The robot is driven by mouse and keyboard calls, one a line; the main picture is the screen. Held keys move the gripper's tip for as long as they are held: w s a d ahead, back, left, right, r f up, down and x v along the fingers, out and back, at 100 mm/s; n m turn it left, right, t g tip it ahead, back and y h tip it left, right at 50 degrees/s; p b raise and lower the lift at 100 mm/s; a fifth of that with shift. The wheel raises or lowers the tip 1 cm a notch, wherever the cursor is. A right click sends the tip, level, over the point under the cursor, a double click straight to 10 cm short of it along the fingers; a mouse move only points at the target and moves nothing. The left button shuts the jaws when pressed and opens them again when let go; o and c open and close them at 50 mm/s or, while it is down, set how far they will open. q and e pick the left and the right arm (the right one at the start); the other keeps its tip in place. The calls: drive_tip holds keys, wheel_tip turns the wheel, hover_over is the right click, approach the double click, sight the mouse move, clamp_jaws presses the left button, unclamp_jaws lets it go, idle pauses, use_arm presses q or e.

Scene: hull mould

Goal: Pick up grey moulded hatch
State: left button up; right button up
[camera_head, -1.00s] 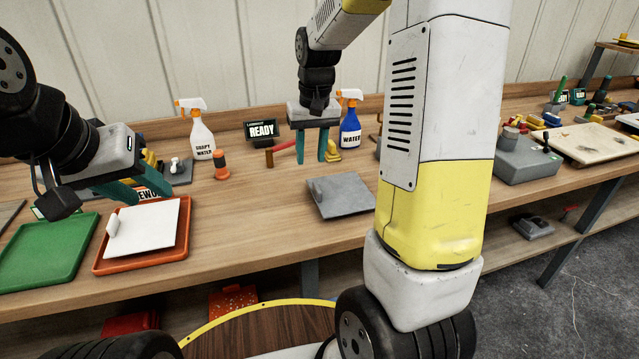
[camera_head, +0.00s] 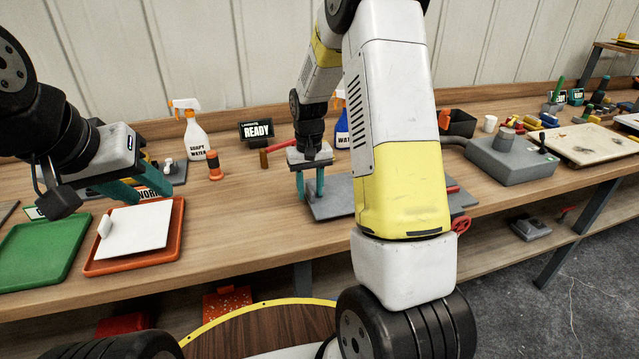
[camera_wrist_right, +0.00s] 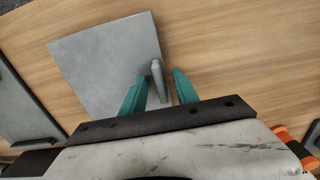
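The grey moulded hatch (camera_head: 332,207) is a flat square grey plate lying on the wooden bench, partly hidden behind my right arm. In the right wrist view the plate (camera_wrist_right: 100,65) has a raised grey handle (camera_wrist_right: 157,80) near one edge. My right gripper (camera_head: 310,198) is open at the hatch's left end, and in the wrist view its teal fingers (camera_wrist_right: 160,90) stand on either side of the handle with gaps.
A green tray (camera_head: 40,252) lies at the left. Spray bottles, including the soapy water bottle (camera_head: 192,130), and a READY sign (camera_head: 256,130) stand at the back. A grey machine box (camera_head: 512,160) is to the right. Bench is clear between the orange tray and grey hatch.

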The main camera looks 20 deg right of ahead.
clamp_jaws()
idle(1.4)
